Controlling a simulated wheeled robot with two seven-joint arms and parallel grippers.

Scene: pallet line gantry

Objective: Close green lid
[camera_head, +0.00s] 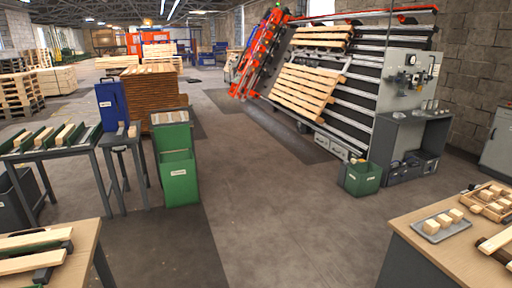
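A green bin (179,184) with a white label stands on the floor left of centre. An upright grey-green panel (172,138) rises behind its opening; it looks like the bin's lid standing open, though I cannot be certain it is not a second bin. A pale strip shows at the panel's top. A smaller, open green crate (361,180) with a label sits on the floor right of centre, with something inside. Neither of my grippers shows in the head view.
A table (40,157) with wood strips and a small stand (122,142) are left of the bin. A blue case (112,105) stands nearby. Wooden worktops fill the lower left (82,241) and lower right (440,262). The floor (270,200) between is clear. A pallet rack stands behind.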

